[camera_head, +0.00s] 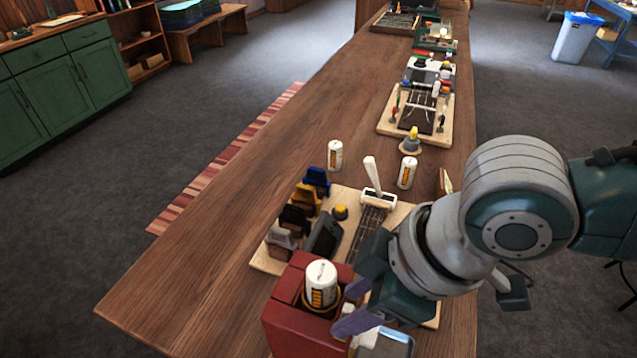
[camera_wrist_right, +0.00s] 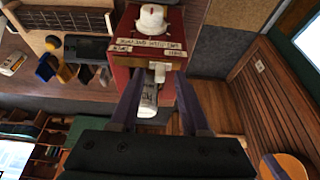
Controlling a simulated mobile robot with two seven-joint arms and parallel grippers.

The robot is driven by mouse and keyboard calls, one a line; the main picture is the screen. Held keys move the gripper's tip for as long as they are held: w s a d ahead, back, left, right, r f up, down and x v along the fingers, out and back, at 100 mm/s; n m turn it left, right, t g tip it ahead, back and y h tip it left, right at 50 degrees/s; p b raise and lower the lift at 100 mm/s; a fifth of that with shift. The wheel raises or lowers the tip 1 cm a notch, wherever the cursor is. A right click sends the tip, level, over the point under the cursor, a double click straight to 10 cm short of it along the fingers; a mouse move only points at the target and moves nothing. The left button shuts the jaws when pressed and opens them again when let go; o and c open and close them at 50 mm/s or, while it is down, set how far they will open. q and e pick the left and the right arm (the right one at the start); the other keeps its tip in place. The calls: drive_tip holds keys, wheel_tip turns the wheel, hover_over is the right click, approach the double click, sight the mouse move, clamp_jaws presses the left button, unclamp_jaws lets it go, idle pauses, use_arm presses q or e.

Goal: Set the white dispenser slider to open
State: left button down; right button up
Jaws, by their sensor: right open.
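The red dispenser (camera_head: 290,342) stands at the near end of the long wooden table, with a white labelled canister (camera_head: 320,283) in its top. In the right wrist view, the red dispenser (camera_wrist_right: 125,78) has pale lettered labels along its upper edge. The white slider (camera_wrist_right: 159,72) sticks out of its face below the labels. My right gripper (camera_head: 360,290) is open beside the dispenser. In the right wrist view, its fingers (camera_wrist_right: 158,98) stand either side of the slider, with no clear contact. A white lettered object (camera_wrist_right: 147,103) shows lower between the fingers. The slider's exact setting cannot be told.
More work boards (camera_head: 385,128) line the table farther back. The table's left side is clear.

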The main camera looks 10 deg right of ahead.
clamp_jaws()
idle(0.7)
idle(0.6)
drive_tip(key=w+d+b, duration=0.1)
drive_tip(key=w+d, duration=0.1)
drive_tip(key=w, duration=0.1)
drive_tip(key=shift+f+b, duration=0.1)
drive_tip(key=shift+b, duration=0.3)
drive_tip(key=shift+w+d, duration=0.15)
drive_tip(key=shift+d, duration=0.05)
